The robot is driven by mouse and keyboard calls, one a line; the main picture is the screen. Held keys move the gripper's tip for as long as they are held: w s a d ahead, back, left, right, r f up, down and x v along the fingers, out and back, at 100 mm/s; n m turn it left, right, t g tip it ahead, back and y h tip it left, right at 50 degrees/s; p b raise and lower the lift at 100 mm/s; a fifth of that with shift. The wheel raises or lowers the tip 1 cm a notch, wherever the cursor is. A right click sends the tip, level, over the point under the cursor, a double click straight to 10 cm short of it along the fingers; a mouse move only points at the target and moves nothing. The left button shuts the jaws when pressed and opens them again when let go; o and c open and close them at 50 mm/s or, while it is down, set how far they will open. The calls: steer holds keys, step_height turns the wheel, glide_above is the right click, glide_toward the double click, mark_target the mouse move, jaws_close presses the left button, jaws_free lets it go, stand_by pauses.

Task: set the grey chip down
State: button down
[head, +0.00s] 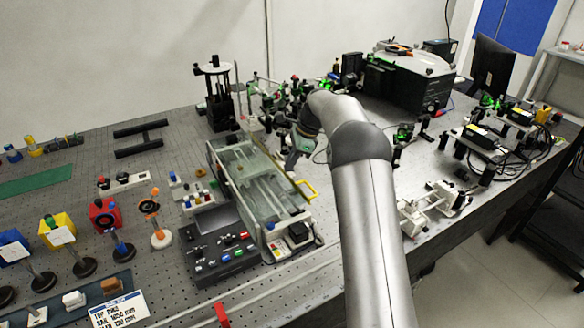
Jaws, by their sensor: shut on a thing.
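My gripper (294,160) is at the end of my arm, beside the right rear side of the glass-topped instrument (243,178) on the bench. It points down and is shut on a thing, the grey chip. The chip itself is too small and too hidden to make out in the head view. I cannot tell whether it touches any surface below. My own arm hides part of the bench behind and to the right of the gripper.
A yellow handle (308,190) sticks out close below my gripper. Optics mounts with green lights stand behind. A black round-topped chamber (410,80) stands at the back right. Coloured blocks on posts, such as a red one (104,213), stand front left.

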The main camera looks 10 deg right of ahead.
steer(key=shift+f, duration=1.35)
steer(key=shift+f, duration=0.15)
steer(key=c, duration=1.5)
jaws_free()
steer(key=shift+c, duration=0.2)
